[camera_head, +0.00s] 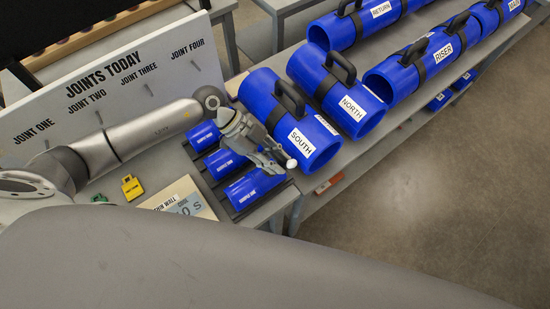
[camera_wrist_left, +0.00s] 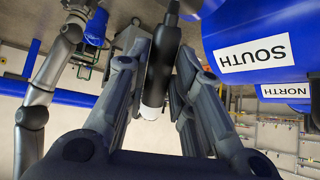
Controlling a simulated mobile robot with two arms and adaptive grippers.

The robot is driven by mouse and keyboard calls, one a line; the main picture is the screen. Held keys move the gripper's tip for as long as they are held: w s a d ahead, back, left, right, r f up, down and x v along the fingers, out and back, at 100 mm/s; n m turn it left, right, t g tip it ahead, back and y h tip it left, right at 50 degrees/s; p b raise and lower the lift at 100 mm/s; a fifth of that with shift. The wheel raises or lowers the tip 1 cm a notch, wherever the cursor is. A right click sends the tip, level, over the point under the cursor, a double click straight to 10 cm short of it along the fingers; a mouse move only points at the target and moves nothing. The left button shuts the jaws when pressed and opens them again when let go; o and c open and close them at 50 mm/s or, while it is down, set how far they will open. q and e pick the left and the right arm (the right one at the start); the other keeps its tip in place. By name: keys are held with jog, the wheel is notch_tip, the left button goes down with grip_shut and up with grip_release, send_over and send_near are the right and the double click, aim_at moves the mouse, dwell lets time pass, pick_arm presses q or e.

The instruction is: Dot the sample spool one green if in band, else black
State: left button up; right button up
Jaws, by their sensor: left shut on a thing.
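My left gripper (camera_head: 272,158) is shut on a black marker-like tool (camera_wrist_left: 162,60) with a rounded white end (camera_wrist_left: 152,112). The white end also shows in the head view (camera_head: 291,163), beside the blue spool labelled SOUTH. Three small blue sample spools lie side by side in a dark rack: a far one (camera_head: 203,135), a middle one (camera_head: 223,163) and a near one (camera_head: 254,188). Their labels are too small to read surely. The gripper is above and right of them, partly covering the rack. I see no dot on them. My right gripper is not seen.
Large blue spools, SOUTH (camera_head: 312,142), NORTH (camera_head: 351,105) and RISER (camera_head: 440,55), line the bench. A JOINTS TODAY board (camera_head: 110,90) stands behind. A yellow tag (camera_head: 131,187), a green item (camera_head: 99,198) and a wall-gauge card (camera_head: 183,207) lie left of the rack.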

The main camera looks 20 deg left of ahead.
pick_arm(q)
jog(key=shift+r, duration=3.4)
jog(key=shift+w, duration=0.1)
